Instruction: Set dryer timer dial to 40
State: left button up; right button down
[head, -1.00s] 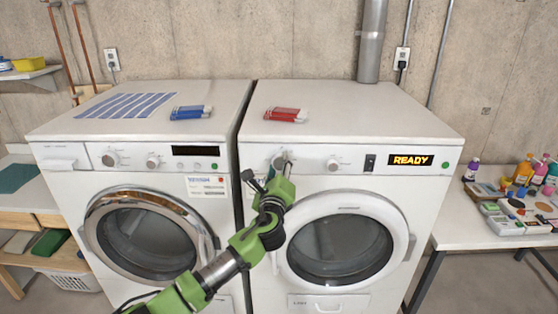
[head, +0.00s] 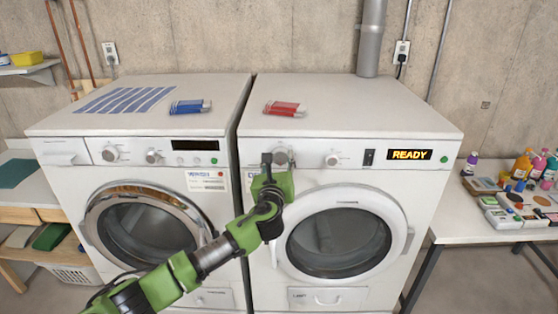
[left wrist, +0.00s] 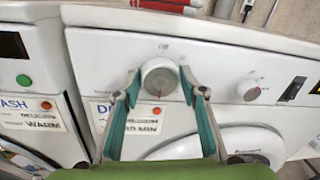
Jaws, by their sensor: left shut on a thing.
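The dryer (head: 450,165) is the white machine on the right, with an orange "READY" display (head: 409,155). Its left dial (head: 282,156) is a round grey-white knob on the front panel, partly covered by my gripper in the head view. In the left wrist view the dial (left wrist: 160,76) shows a small red mark low on its face; the numbers around it are too small to read. My left gripper (head: 279,159) is shut on this dial, one finger on each side, as the left wrist view shows (left wrist: 160,79). My right gripper is not in view.
A second knob (head: 333,160) and a black switch (head: 369,157) sit right of the dial. The round dryer door (head: 340,243) is below. A washer (head: 70,150) stands close on the left. Red packs (head: 284,108) lie on the dryer top. A table (head: 455,215) with bottles stands right.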

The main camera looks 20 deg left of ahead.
pick_arm(q)
jog(key=shift+f, duration=0.25)
jog(key=o, duration=1.1)
jog(key=shift+r, duration=0.1)
jog(key=s+d, duration=0.2)
jog(key=s, duration=0.9)
jog(key=shift+s+d, duration=0.2)
jog(key=shift+s, duration=0.2)
